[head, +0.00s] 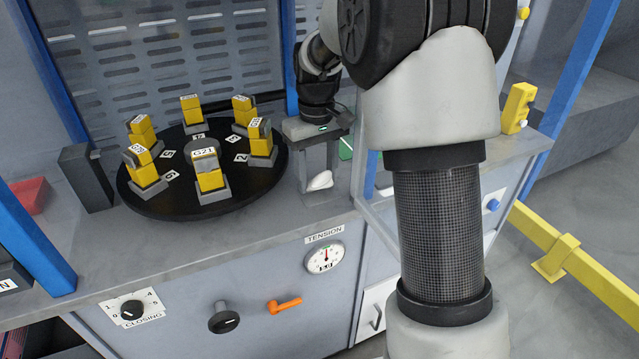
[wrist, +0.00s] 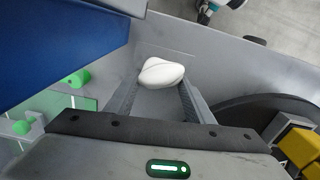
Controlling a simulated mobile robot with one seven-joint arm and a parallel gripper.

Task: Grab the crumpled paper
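The crumpled paper (head: 320,181) is a small white lump on the grey counter, just right of the black turntable. It also shows in the wrist view (wrist: 161,72), at the far end of the space between my fingers. My gripper (head: 317,170) points down over the paper, its fingers apart. In the wrist view my gripper (wrist: 160,88) is open, with one finger on each side and nothing held between them. The paper lies at the fingertips; whether they touch it, I cannot tell.
The black turntable (head: 205,207) bears several yellow-and-grey blocks, close to the left of my gripper. A blue post (head: 288,55) and a slotted panel (head: 185,60) stand behind. A yellow block (head: 517,105) stands at the right. The front counter strip is clear.

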